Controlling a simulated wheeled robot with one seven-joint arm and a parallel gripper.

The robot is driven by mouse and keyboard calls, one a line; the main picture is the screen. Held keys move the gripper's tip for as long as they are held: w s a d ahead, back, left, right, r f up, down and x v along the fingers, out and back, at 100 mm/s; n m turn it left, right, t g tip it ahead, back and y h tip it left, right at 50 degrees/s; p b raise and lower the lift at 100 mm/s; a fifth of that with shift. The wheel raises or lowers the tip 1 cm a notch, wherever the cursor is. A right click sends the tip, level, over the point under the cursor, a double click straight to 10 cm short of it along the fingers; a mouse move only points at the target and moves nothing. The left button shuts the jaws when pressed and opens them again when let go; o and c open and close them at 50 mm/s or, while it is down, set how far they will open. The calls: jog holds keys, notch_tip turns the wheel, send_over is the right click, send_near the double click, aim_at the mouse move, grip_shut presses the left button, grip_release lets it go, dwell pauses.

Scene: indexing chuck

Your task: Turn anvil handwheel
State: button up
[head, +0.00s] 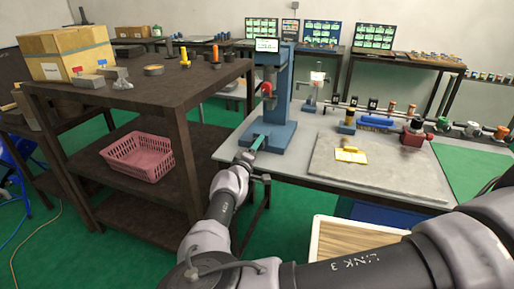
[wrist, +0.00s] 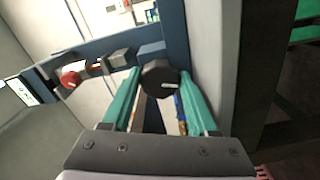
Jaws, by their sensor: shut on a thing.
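A blue bench instrument (head: 281,92) with a small screen on top and a red part on its front stands at the left end of the grey bench. In the wrist view its blue frame (wrist: 98,47) runs across the upper part of the picture. The dark round handwheel (wrist: 157,73) sits below the frame, with a pale mark on its face. My gripper (wrist: 160,84) has its two teal fingers on either side of the handwheel and is shut on it. In the head view my gripper (head: 256,143) reaches the instrument's base; the handwheel cannot be made out there.
A dark shelf table (head: 140,95) with boxes and small parts stands close on the left, with a pink basket (head: 139,157) on its lower shelf. A grey plate (head: 375,170) with a yellow piece lies to the right on the bench. Green floor shows between.

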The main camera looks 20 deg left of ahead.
jog(key=n, duration=0.5)
jog(key=shift+n, duration=0.3)
jog(key=n, duration=0.9)
jog(key=shift+a+r+n, duration=0.1)
jog(key=shift+n, duration=0.3)
jog(key=n, duration=0.5)
jog(key=shift+n, duration=0.3)
jog(key=n, duration=0.4)
jog(key=shift+a, duration=0.1)
jog(key=n, duration=0.9)
jog(key=shift+n, duration=2.2)
